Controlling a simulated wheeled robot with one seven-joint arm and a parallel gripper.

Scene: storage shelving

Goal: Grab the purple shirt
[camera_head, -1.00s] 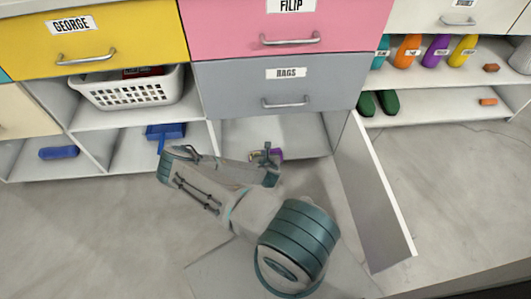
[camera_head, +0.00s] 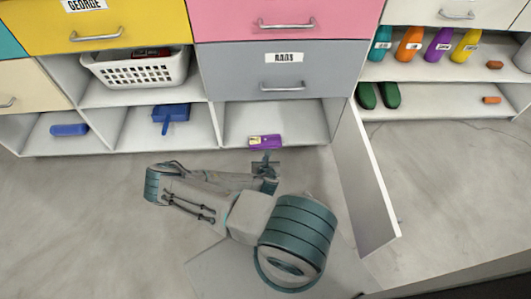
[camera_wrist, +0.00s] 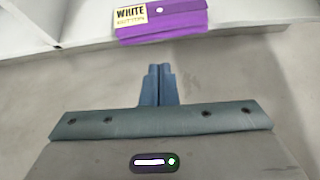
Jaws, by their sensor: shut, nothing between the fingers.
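A purple folded item (camera_head: 266,142), which I take for the purple shirt, lies at the front edge of the open bottom compartment below the grey drawer. In the wrist view the purple item (camera_wrist: 162,20) is at the top and bears a pale label reading "WHITE" on its first line. My gripper (camera_head: 267,157) is just in front of this compartment, short of the item. In the wrist view my gripper (camera_wrist: 158,70) has its fingers together and empty, pointing at the item with a gap of floor between.
An open cabinet door (camera_head: 368,180) stands out to the right of the compartment. A white basket (camera_head: 138,70) and a blue dustpan (camera_head: 170,118) are in compartments to the left. Bottles (camera_head: 438,45) stand on the right shelf. The floor at left is clear.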

